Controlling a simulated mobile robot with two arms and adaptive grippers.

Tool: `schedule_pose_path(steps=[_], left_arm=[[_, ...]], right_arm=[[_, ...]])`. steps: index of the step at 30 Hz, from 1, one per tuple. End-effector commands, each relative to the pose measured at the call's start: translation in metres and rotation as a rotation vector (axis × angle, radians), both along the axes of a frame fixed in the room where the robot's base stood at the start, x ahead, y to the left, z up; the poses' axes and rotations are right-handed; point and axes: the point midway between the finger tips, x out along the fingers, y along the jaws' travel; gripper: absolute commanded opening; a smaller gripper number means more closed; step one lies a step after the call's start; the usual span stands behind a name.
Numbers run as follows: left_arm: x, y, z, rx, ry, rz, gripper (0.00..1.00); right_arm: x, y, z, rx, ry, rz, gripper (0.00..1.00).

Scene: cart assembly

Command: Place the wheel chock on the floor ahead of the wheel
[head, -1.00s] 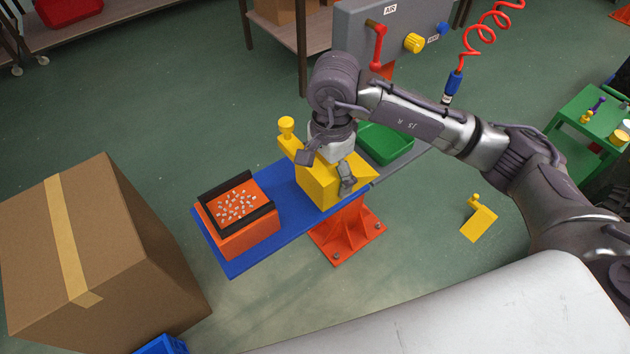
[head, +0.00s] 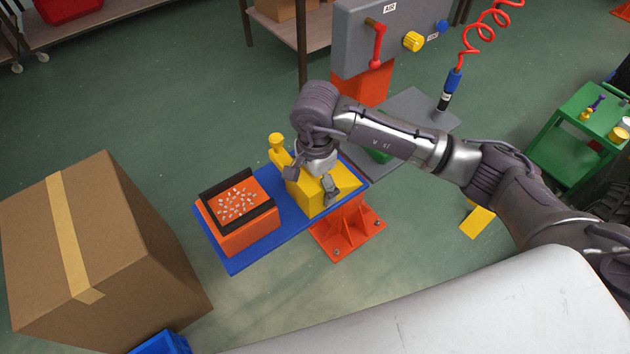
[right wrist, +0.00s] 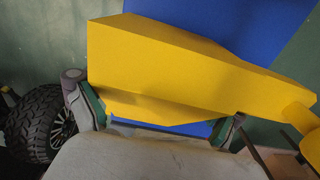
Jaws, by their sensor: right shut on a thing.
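A yellow wheel chock (head: 343,195) with a knobbed handle is in my right gripper (head: 311,181), over the blue table top. In the right wrist view the chock (right wrist: 180,65) fills the middle, between the two fingers of the gripper (right wrist: 160,118). I cannot tell whether it touches the table. A second yellow chock (head: 477,222) lies on the floor at the right, partly hidden by my right arm. A dark wheel (head: 612,190) shows at the right edge of the head view; a tyre (right wrist: 22,125) shows at the left of the right wrist view. My left gripper is out of view.
An orange box with a dark-rimmed tray (head: 240,233) stands on the blue table (head: 232,262), left of the held chock. A large carton (head: 120,250) stands at the left. The grey air panel (head: 350,50) is behind, and a green cart (head: 560,150) is at the right.

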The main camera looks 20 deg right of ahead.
Motion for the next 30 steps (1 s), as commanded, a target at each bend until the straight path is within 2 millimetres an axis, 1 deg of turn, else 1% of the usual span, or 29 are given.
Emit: schedule_pose_path(steps=[1, 2, 11, 14, 15, 17, 27, 30], left_arm=[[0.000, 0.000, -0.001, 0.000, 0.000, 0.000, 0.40], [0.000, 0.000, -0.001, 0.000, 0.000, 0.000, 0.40], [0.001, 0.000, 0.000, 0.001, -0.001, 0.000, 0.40], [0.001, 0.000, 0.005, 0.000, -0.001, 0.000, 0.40], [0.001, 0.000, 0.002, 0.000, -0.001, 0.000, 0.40], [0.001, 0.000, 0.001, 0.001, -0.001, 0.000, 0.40], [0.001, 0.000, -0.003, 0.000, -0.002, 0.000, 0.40], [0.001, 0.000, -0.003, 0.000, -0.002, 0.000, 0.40]], right_arm=[[0.000, 0.000, -0.001, 0.000, 0.000, 0.000, 0.97], [0.000, 0.000, -0.001, 0.000, 0.000, 0.000, 1.00], [0.000, 0.000, 0.000, 0.000, 0.000, 0.000, 1.00], [0.000, 0.000, 0.004, 0.001, 0.000, 0.000, 1.00], [0.001, 0.000, 0.007, 0.001, -0.002, 0.000, 1.00], [0.001, 0.000, 0.016, 0.001, -0.004, 0.000, 1.00], [0.001, -0.001, 0.088, 0.001, -0.005, 0.001, 1.00], [0.001, -0.001, 0.104, 0.000, -0.003, 0.000, 1.00]])
